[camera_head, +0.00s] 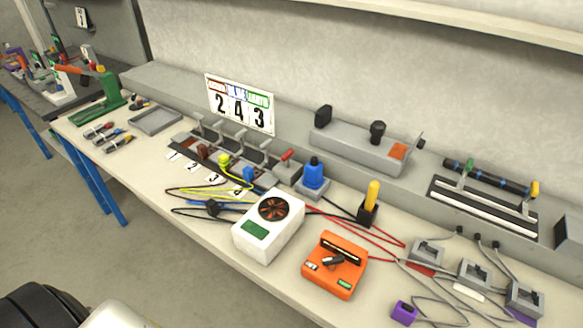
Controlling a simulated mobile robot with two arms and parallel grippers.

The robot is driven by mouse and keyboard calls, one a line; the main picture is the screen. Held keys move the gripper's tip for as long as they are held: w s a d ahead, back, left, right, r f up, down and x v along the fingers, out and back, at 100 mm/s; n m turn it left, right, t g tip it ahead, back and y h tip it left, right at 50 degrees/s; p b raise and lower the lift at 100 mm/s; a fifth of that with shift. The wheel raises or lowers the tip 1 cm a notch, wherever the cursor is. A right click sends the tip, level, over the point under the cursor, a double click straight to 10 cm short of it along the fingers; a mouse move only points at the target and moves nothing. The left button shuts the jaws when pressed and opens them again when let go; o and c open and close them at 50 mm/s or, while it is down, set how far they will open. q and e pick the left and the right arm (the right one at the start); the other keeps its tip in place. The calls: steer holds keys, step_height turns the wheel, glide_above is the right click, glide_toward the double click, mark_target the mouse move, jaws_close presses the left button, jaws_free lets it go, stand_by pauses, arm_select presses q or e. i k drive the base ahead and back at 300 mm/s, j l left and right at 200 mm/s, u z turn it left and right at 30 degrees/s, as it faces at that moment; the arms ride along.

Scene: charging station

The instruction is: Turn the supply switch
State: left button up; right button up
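An orange box (322,284) stands near the front edge of the bench, right of centre, with a black knob (333,262) and a small green display on it. A grey housing (350,148) on the back ledge carries another black knob (377,130) and an orange patch. No label shows which one is the supply switch. Neither of my grippers is in view.
A white box (247,240) with a fan stands left of the orange box. Red, yellow and black cables cross the bench (130,170). Blue and yellow plugs, a number sign (240,103) and several grey sockets stand around. The front left strip is fairly clear.

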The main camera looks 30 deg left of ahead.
mark_target(286, 158)
steer(key=u, duration=0.85)
